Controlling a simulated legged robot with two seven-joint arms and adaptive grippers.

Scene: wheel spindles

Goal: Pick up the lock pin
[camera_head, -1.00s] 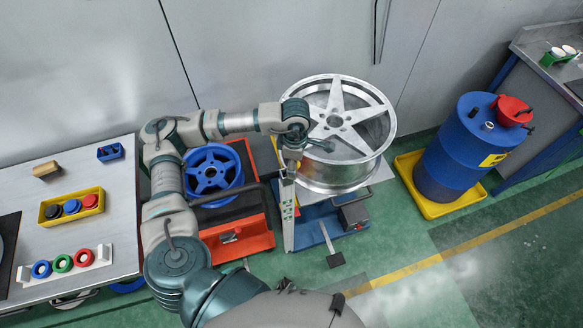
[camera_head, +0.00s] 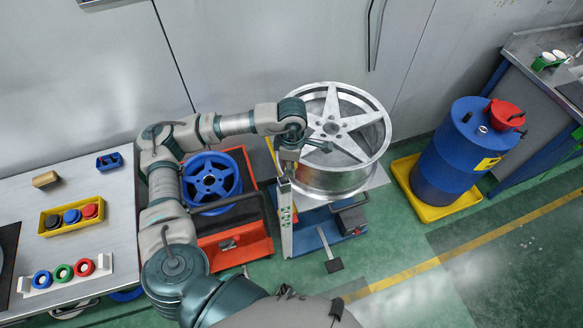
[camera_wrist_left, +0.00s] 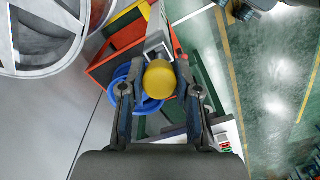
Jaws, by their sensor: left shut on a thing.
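The lock pin (camera_wrist_left: 160,80) shows a round yellow knob in the left wrist view. My left gripper (camera_wrist_left: 157,92) has a finger on each side of the knob and is shut on it. The pin's shaft is hidden behind the knob. In the head view my left gripper (camera_head: 287,160) points down above the upright grey post (camera_head: 286,215), just left of the large silver wheel (camera_head: 338,180). The knob is too small and covered to make out there. My right gripper is not in view.
A blue wheel (camera_head: 211,183) sits on the red stand (camera_head: 240,250) left of the post. A table (camera_head: 85,220) at the left holds a yellow tray (camera_head: 48,228). A blue barrel (camera_head: 455,155) stands in a yellow tray (camera_head: 430,208) at the right.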

